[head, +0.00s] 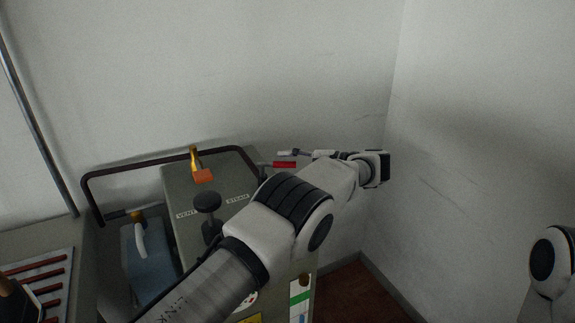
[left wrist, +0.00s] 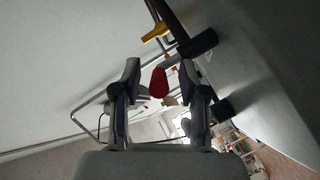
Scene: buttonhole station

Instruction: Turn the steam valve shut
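The steam valve's red handle (head: 284,164) sticks out at the right of the grey cabinet, near the STEAM label (head: 237,199). My left gripper (head: 283,158) is at the handle, with my left arm reaching across the cabinet. In the left wrist view, the red handle (left wrist: 158,82) shows between the two spread fingers of the left gripper (left wrist: 160,72), with a gap on each side. The fingers are open and do not appear to touch it. The valve's stem is mostly hidden. My right gripper is out of view; only a right arm link shows.
A black knob (head: 207,201) stands by the VENT label on the grey cabinet (head: 183,227). A brass fitting with an orange tag (head: 203,176) stands behind it. A dark rail (head: 150,164) bends around the back. White walls close in behind and right.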

